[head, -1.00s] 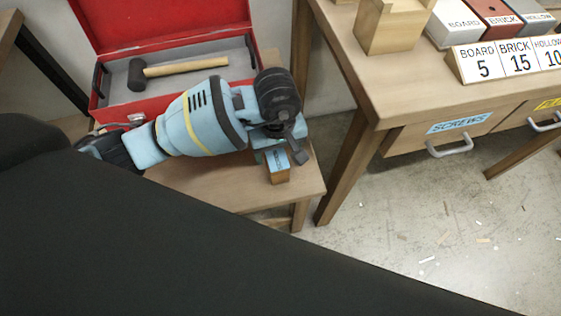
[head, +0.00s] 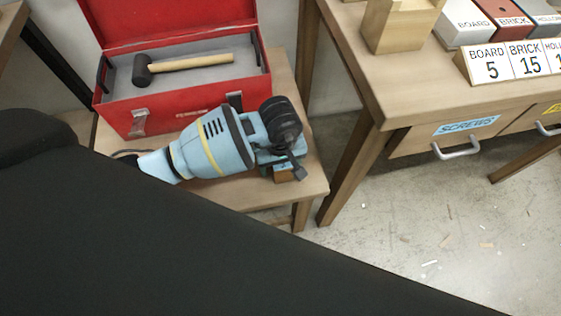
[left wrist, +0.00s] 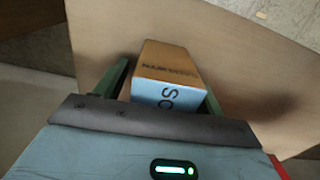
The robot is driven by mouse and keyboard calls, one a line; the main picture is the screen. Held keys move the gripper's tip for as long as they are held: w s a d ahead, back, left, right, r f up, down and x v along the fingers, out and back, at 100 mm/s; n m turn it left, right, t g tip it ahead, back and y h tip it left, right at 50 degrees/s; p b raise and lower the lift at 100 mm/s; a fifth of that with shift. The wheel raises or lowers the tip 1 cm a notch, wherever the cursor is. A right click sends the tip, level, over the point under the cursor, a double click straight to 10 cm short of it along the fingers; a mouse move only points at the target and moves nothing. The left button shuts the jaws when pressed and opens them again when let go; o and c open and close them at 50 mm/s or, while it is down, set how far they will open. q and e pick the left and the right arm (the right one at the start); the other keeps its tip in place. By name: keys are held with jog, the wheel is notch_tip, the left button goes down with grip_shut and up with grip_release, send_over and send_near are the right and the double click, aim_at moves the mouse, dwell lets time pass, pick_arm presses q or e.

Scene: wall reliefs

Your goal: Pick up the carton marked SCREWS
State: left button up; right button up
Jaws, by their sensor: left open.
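The carton (head: 285,176) is small and brown with a blue label. It sits on the small wooden table (head: 240,194) near its right end, mostly hidden under my left gripper (head: 278,168) in the head view. In the left wrist view the carton (left wrist: 166,72) lies between the two green fingers of my left gripper (left wrist: 165,80), which are open on either side of it. My right gripper is not in view.
An open red toolbox (head: 190,100) with a hammer (head: 180,65) stands behind my left arm. To the right is a workbench (head: 410,90) with a drawer labelled SCREWS (head: 450,135), number signs (head: 490,65) and sample blocks. A dark shape covers the lower left.

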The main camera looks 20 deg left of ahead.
pick_arm(q)
jog(key=c, duration=1.2)
jog(key=shift+r, duration=0.15)
jog(key=shift+r, duration=0.6)
notch_tip(320, 180, up, 2)
jog(key=shift+r, duration=0.25)
jog(key=s+d+r, duration=0.1)
jog(key=s, duration=1.5)
jog(key=shift+p, duration=0.35)
